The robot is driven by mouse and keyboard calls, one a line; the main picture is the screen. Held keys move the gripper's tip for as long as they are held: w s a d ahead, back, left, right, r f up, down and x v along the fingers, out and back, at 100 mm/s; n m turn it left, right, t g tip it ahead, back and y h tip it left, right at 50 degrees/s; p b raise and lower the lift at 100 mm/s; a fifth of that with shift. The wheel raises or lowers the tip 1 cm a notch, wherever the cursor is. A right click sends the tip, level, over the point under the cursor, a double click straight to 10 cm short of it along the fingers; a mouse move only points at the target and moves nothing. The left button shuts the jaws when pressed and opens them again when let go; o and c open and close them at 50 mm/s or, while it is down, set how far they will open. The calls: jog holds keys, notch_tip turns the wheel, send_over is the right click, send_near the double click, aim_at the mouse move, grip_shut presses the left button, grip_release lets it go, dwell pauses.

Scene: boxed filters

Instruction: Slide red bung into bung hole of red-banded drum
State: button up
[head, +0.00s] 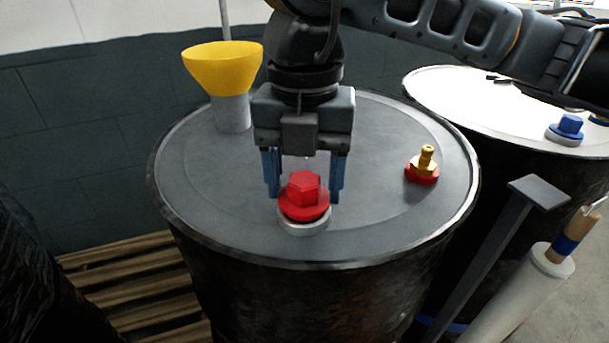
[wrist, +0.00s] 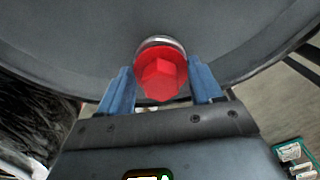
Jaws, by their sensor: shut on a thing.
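The red bung (head: 304,194) has a hexagonal head and a round flange. It is at the pale ring of the bung hole (head: 304,226) near the front of the grey drum lid (head: 230,190). My gripper (head: 305,190) points down with its blue fingers on either side of the bung, shut on it. The wrist view also shows the bung (wrist: 161,76) between the fingers, with part of the ring (wrist: 160,41) beyond it. The flange covers the hole, and I cannot tell how deep the bung sits. No red band shows on the drum's visible side.
A yellow funnel (head: 223,68) stands at the lid's back left. A brass fitting on a red base (head: 424,165) is on its right. A white-topped drum (head: 480,95) with a blue bung (head: 567,128) stands behind right. A grey T-shaped bar (head: 500,235) leans at the right. A wooden pallet (head: 130,275) lies below.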

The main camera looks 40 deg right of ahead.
aim_at(304, 176)
jog(key=shift+f+b, duration=0.65)
jog(key=shift+f, duration=0.05)
jog(key=o, duration=1.1)
jog(key=shift+r, duration=0.1)
notch_tip(304, 176, up, 8)
jog(key=shift+f, duration=0.1)
